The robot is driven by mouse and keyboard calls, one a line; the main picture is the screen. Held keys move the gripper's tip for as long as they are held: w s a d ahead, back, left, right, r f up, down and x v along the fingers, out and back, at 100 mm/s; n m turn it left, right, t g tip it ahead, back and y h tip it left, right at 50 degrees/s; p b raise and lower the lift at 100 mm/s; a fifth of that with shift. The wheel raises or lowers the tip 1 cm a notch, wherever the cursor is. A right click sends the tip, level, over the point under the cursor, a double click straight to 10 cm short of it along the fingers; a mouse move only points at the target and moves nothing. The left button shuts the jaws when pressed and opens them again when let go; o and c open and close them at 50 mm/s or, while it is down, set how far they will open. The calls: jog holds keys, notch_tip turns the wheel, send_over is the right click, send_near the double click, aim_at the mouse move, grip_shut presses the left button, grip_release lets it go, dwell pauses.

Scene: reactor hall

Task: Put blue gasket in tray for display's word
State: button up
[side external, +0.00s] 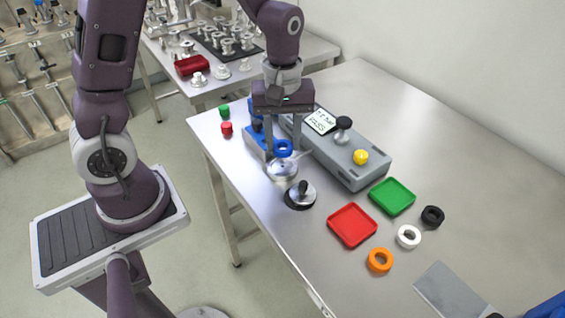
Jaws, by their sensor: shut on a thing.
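The blue gasket (284,148) is a small ring in the side external view, just above or at the front end of a blue fixture (256,138). My gripper (286,145) points down with one finger on each side of the gasket and is shut on it. I cannot tell whether the gasket is clear of the fixture. The display (320,121) on a grey unit reads "7.2 bar PASS", the figures small. A green tray (392,196) and a red tray (352,225) lie on the table, both empty.
A clear round piece (283,169) and a black-knobbed metal disc (300,195) stand close below my gripper. The grey unit (358,177) carries a yellow button (361,157) and a black knob. Black (432,216), white (408,237) and orange (380,261) rings lie near the trays.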

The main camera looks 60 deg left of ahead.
jog(key=shift+r, duration=0.65)
